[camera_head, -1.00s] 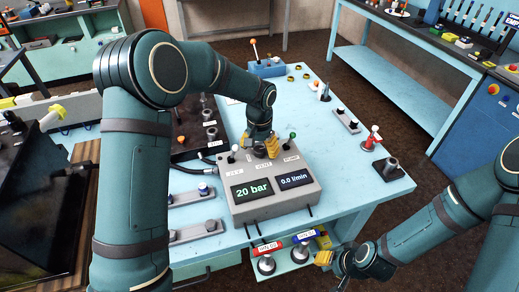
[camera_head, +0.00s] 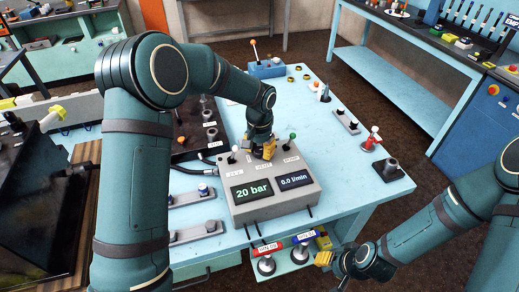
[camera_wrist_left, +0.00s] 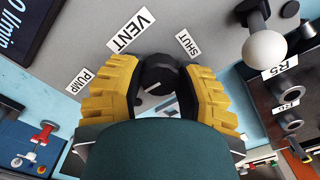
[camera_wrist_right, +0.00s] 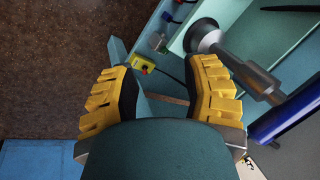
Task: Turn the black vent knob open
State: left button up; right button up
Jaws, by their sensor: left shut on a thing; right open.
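The grey control box (camera_head: 262,212) stands on the light blue table, with one screen reading 20 bar and another 0.0 l/min. The black vent knob (camera_wrist_left: 158,75) sits on its top beside the VENT label (camera_wrist_left: 131,31) in the left wrist view. My left gripper (camera_head: 262,151) is over the box, its yellow fingers closed on both sides of the knob; it also shows in the left wrist view (camera_wrist_left: 160,88). The fingers partly hide the knob. My right gripper (camera_head: 332,262) is low at the table's front right, open and empty, as the right wrist view shows (camera_wrist_right: 165,90).
The table's right middle is mostly clear.

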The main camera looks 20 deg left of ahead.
pick_arm(q)
jog(key=m, duration=0.4)
jog(key=shift+r+m+p, duration=0.1)
jog(key=shift+m+p, duration=0.3)
jog(key=m, duration=0.3)
jog(key=shift+m+p, duration=0.3)
jog(key=shift+p, duration=0.05)
jog(key=m+p, duration=0.1)
jog(key=m, duration=0.3)
jog(key=shift+m, duration=0.3)
jog(key=shift+m+p, duration=0.6)
jog(key=shift+m, duration=1.6)
grip_shut()
jog(key=o, duration=1.2)
grip_release()
